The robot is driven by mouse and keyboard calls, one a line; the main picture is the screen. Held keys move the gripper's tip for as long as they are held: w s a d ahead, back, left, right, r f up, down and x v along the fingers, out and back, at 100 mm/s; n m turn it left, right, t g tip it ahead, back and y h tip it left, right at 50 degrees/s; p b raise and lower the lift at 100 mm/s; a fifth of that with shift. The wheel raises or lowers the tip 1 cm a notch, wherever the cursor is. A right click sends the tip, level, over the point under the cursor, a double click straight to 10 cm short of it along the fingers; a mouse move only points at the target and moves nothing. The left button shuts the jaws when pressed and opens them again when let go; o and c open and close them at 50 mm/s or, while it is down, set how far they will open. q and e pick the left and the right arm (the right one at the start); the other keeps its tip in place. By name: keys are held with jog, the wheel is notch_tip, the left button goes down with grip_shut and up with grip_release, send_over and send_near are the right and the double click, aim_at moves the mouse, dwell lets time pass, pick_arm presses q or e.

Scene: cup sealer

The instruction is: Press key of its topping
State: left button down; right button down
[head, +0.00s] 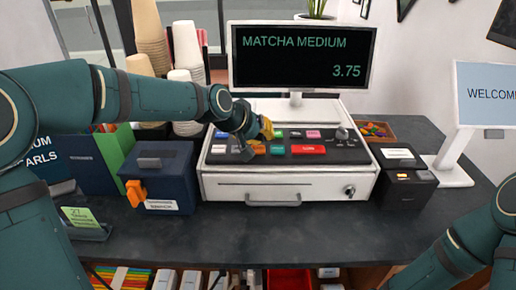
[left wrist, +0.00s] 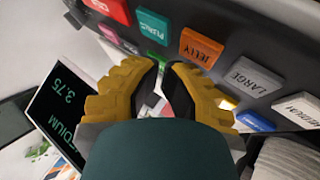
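The register (head: 286,190) has a dark key panel; its screen (head: 303,58) reads MATCHA MEDIUM and 3.75. A partly hidden sign (head: 45,157) at the left shows PEARLS. In the left wrist view, a teal key (left wrist: 152,27) has small lettering that looks like PEARLS. Beside it are an orange JELLY key (left wrist: 200,47) and a grey LARGE key (left wrist: 250,77). My right gripper is out of view.
A dark blue box (head: 157,178) with an orange part stands left of the register. A small black device (head: 404,188) and a WELCOME screen (head: 487,93) stand right. Stacked cups (head: 186,45) stand behind my left arm.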

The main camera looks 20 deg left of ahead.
aim_at(262, 148)
pick_arm(q)
jog(key=shift+f, duration=0.15)
dwell(0.4)
jog(key=shift+f+b, duration=0.3)
jog(key=shift+b, duration=0.15)
jog(key=shift+f+b, duration=0.35)
jog(key=shift+f, duration=0.1)
dwell(0.5)
jog(key=shift+r, duration=0.1)
jog(key=shift+r+p, duration=0.55)
jog(key=shift+r, duration=0.25)
jog(key=shift+r, duration=0.1)
jog(key=shift+r+p, duration=1.75)
jog(key=shift+r, duration=0.65)
